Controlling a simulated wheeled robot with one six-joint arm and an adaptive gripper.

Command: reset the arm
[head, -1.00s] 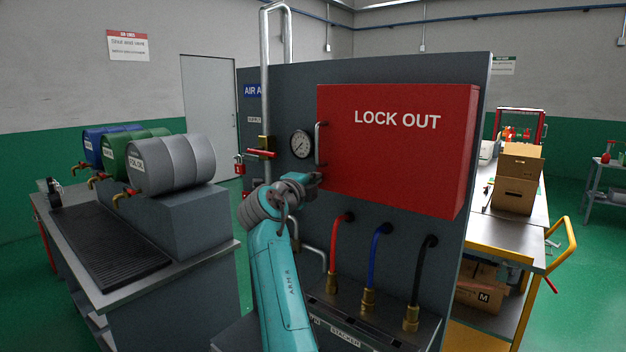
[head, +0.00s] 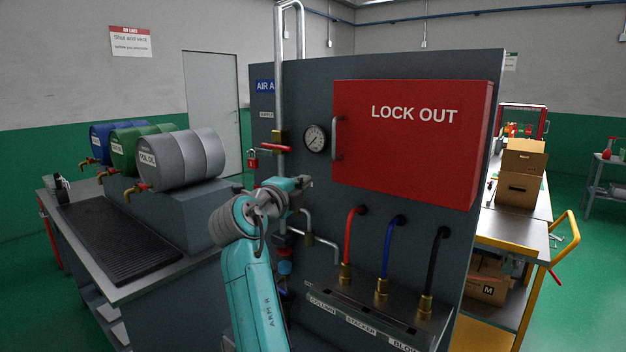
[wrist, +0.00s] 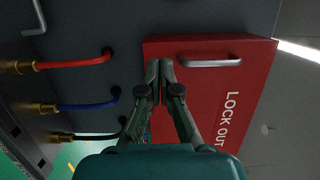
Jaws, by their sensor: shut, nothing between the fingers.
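My teal arm rises from the bottom of the head view. My gripper (head: 304,183) is in front of the dark panel (head: 290,90), left of and a little below the red LOCK OUT box (head: 410,150). In the wrist view my gripper (wrist: 160,72) has its two fingers together with nothing between them. The red box (wrist: 240,110) lies behind and to the right of the fingers there, with its lid shut and its metal handle (wrist: 208,63) clear of the fingers.
Red (head: 348,235), blue (head: 388,245) and black (head: 437,260) hoses run down the panel. A gauge (head: 316,138) and a red-handled valve (head: 277,150) are near my arm. A bench with drums (head: 182,160) stands left, a cart with cardboard boxes (head: 520,190) right.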

